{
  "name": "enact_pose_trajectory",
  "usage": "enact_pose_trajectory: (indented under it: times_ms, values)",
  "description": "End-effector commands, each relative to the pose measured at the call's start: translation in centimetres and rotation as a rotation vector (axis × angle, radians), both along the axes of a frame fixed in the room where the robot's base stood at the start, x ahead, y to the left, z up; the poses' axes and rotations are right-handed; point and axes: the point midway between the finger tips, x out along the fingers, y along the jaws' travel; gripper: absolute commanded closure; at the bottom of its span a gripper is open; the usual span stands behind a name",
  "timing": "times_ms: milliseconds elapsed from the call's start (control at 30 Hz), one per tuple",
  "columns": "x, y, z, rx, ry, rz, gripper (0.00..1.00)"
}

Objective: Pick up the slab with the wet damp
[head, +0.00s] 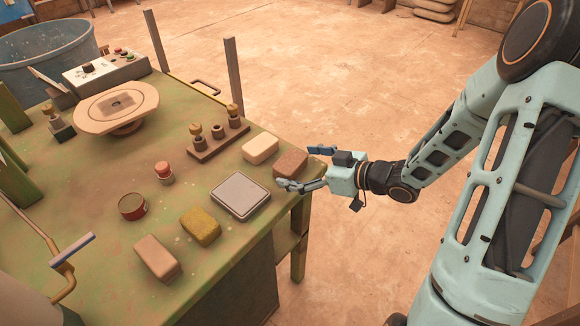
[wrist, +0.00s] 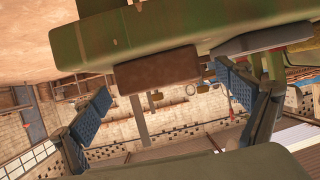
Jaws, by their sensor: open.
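Several block-like slabs lie on the green table (head: 95,190). A reddish-brown slab (head: 290,163) lies by its right edge, darker than the others. A cream slab (head: 260,149) is just beside it. A mustard speckled slab (head: 200,226) and a pinkish-tan slab (head: 157,258) lie nearer the front. I cannot tell for sure which is wet. My gripper (head: 296,167) is open at the table edge, its fingers toward either side of the brown slab. In the wrist view the brown slab (wrist: 157,72) shows between the blue finger pads, with nothing gripped; contact cannot be told.
A grey square plate (head: 240,196) lies left of my lower finger. A wooden rack with knobs (head: 219,137), a red-capped weight (head: 164,172), an open tin (head: 132,207) and a round turntable (head: 116,106) stand further left. Open floor (head: 350,75) lies beyond the table.

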Motion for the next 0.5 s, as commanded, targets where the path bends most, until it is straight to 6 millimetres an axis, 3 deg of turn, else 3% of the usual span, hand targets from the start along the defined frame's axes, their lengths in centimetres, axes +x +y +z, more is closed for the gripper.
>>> enact_pose_trajectory:
  times_ms: [200,467,500]
  values:
    - [1.3,2.0,-1.2,0.001,0.001,0.001,0.07]
    - [1.5,2.1,-1.2,-0.001,0.001,-0.001,0.07]
    - [1.5,2.1,-1.2,-0.001,0.001,-0.001,0.12]
